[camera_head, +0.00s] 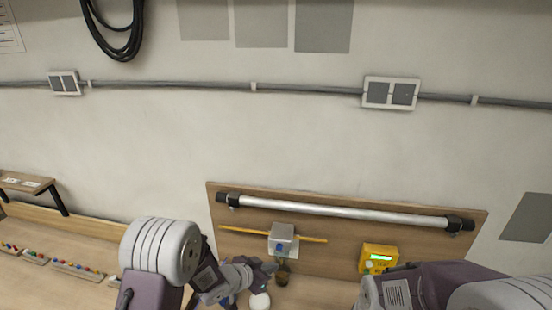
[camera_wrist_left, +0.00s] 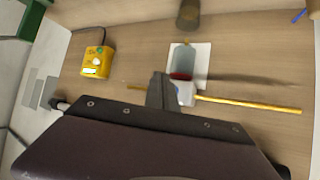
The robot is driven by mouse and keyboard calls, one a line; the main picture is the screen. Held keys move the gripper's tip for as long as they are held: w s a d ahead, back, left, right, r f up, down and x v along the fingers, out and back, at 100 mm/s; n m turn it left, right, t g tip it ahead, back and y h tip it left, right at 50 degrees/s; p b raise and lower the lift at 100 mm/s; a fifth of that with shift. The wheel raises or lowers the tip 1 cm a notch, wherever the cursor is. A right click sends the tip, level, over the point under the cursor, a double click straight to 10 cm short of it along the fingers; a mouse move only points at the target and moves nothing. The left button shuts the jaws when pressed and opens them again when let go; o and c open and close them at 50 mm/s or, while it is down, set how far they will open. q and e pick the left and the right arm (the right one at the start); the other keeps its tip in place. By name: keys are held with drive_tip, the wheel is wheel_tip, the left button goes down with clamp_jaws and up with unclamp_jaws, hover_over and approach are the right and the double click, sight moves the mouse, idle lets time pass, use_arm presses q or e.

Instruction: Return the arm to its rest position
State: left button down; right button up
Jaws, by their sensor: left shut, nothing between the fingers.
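My left arm (camera_head: 160,250) comes in from the lower left in the head view and reaches toward the wooden board. Its gripper (camera_head: 270,267) is shut and empty, in front of the board just below the grey box (camera_head: 283,231). In the left wrist view the shut fingers (camera_wrist_left: 160,90) stand out in front of the board, close beside the box's white part. Part of my right arm (camera_head: 440,285) shows at the lower right of the head view. Its gripper is out of view.
The wooden board (camera_head: 350,245) carries a silver tube (camera_head: 340,211), a thin yellow rod (camera_head: 250,231) and a yellow device (camera_head: 378,258) with a green display. A dark brown cylinder (camera_head: 282,275) is close to my left gripper.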

use_arm(q)
drive_tip(key=s+a+f+n+t+y+b, duration=0.1)
drive_tip(key=a+f+n+y+b, duration=0.15)
drive_tip(key=a+b, duration=0.35)
drive_tip(key=s+a+f+n+t+y+b, duration=0.1)
drive_tip(key=a+n+y+b, duration=0.15)
drive_tip(key=a+b, duration=0.3)
use_arm(e)
wheel_tip(320, 180, down, 15)
drive_tip(key=shift+r+b, duration=0.15)
drive_tip(key=shift+b, duration=0.3)
drive_tip(key=shift+r+p, duration=0.3)
drive_tip(key=shift+r, duration=0.05)
use_arm(q)
drive_tip(key=s+a+f+n+g, duration=0.1)
drive_tip(key=s+f+g, duration=0.1)
drive_tip(key=s, duration=0.5)
drive_tip(key=s+a+f+n+g+y, duration=0.1)
drive_tip(key=s+a+f+g, duration=0.1)
drive_tip(key=s, duration=0.5)
drive_tip(key=s+a+f+n+g+y, duration=0.1)
drive_tip(key=s+a+f+g, duration=0.1)
drive_tip(key=s+f+g, duration=0.2)
drive_tip(key=s+g, duration=0.1)
drive_tip(key=s, duration=0.2)
drive_tip(key=shift+f, duration=0.25)
drive_tip(key=shift+s, duration=0.15)
